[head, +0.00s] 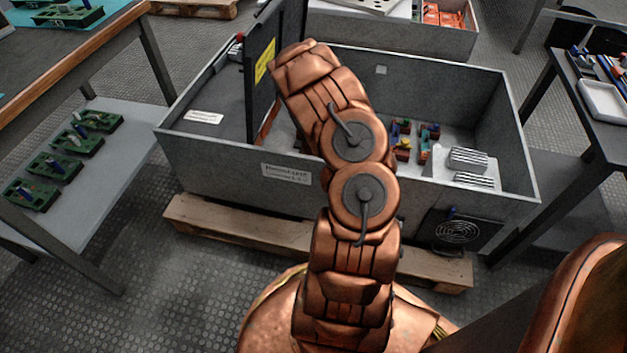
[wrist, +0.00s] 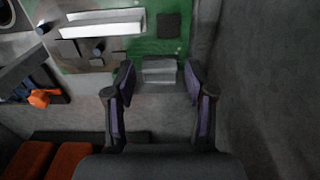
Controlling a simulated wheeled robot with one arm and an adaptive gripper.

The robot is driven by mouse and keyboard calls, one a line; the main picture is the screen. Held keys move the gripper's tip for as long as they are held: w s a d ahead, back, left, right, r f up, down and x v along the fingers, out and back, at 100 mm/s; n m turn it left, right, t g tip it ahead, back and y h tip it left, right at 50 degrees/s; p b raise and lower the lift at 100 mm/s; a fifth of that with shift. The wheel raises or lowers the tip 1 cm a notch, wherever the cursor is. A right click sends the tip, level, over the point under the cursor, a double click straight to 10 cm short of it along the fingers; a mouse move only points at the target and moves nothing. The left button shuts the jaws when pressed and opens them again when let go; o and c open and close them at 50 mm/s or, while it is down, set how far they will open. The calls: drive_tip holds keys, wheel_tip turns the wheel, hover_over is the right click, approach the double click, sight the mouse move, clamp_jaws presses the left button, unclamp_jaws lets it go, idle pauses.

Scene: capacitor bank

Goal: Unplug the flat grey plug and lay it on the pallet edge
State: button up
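In the wrist view a flat grey block (wrist: 159,72), which looks like the grey plug, sits at the edge of a green circuit board (wrist: 165,45). My gripper (wrist: 160,80) is open, with one fingertip on each side of the block and a visible gap on both sides. I cannot tell how far the block is below the fingertips. In the head view my arm hides the gripper and the plug. The wooden pallet (head: 238,229) lies under the grey cabinet (head: 235,172), its front edge sticking out.
A raised panel with a yellow label (head: 265,60) stands at the cabinet's left. Silver finned blocks (head: 468,159) sit inside at the right. In the wrist view an orange part (wrist: 41,97) and red blocks (wrist: 65,152) lie left. A fan (head: 457,231) is at the front right.

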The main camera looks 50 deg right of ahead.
clamp_jaws()
drive_tip(key=shift+r, duration=0.1)
idle(0.4)
drive_tip(key=shift+r+p, duration=1.3)
drive_tip(key=shift+r, duration=1.6)
